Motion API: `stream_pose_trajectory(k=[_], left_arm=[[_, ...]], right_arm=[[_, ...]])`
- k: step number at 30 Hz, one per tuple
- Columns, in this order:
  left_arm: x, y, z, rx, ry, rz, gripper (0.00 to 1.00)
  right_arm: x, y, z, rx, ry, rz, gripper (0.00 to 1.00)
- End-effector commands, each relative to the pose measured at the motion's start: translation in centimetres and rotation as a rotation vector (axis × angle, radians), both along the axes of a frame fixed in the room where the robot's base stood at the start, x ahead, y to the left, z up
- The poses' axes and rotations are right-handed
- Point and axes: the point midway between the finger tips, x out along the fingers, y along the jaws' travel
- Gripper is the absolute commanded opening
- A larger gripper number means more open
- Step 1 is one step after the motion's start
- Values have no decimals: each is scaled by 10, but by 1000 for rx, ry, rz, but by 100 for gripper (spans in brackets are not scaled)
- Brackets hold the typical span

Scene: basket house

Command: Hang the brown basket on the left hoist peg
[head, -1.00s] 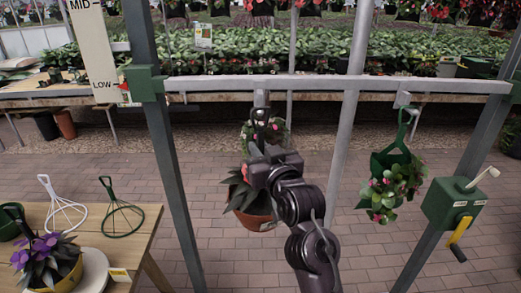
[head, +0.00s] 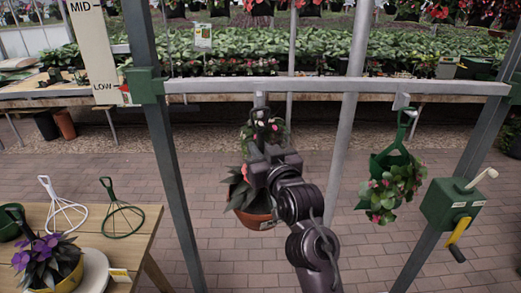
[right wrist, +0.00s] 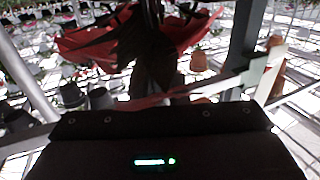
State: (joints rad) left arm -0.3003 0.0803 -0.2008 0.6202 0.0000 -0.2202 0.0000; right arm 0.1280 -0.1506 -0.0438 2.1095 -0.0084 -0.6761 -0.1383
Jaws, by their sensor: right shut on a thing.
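The brown basket (head: 252,216), a terracotta-brown pot with green leaves and pink flowers, hangs upright below the left hoist peg (head: 260,100). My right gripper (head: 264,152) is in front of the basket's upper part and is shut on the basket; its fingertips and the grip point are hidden. A dark hanger top shows just under the peg, but I cannot tell whether it rests on the peg. The right wrist view shows red petals and dark leaves (right wrist: 140,40) close above the gripper. My left gripper is not in view.
A green basket (head: 386,163) hangs on the right peg (head: 401,101) of the grey bar (head: 330,87). A crank box (head: 447,205) is on the right post. The scale pointer is by LOW. A wooden table (head: 150,222) at left holds empty hangers and a purple-flowered pot.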

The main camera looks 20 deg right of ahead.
Motion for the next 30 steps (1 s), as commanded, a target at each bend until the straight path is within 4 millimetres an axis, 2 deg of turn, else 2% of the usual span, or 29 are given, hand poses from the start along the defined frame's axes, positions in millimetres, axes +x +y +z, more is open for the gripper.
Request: stream_pose_trajectory(k=[1, 15, 30], left_arm=[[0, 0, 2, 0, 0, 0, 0], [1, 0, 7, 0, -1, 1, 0], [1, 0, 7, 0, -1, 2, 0]], right_arm=[[2, -1, 6, 0, -12, -1, 0], [24, -7, 6, 0, -13, 0, 0], [27, -8, 6, 1, -12, 0, 0]])
